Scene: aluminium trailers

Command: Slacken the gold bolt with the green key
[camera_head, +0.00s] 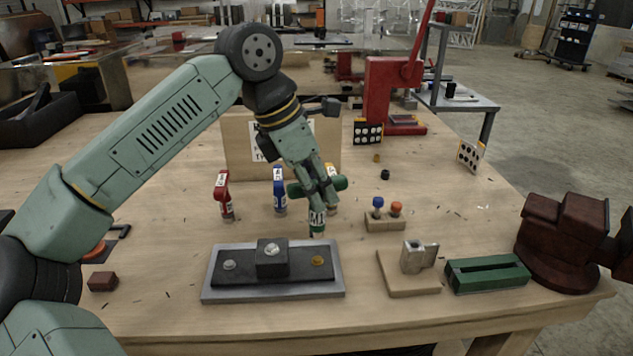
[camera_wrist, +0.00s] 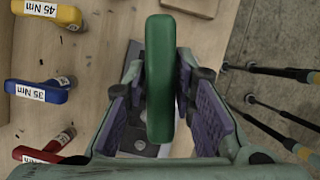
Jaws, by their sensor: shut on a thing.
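My gripper (camera_head: 318,190) is shut on the green key (camera_head: 338,184), a T-shaped tool with a thick green handle. Its labelled lower end (camera_head: 317,222) points down, just above or behind the back edge of the grey plate (camera_head: 215,287). The gold bolt (camera_head: 318,261) sits on the right of the plate's dark strip, apart from the key. A silver bolt (camera_head: 229,265) is on the left and another (camera_head: 271,248) on the raised middle block.
Red (camera_head: 223,190), blue (camera_head: 279,188) and yellow (camera_wrist: 60,14) keys stand by a wooden board (camera_head: 237,150). Right of the plate are a peg block (camera_head: 385,224), a metal bracket (camera_head: 421,256), a green slotted block (camera_head: 487,274) and a dark red vise (camera_head: 563,245).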

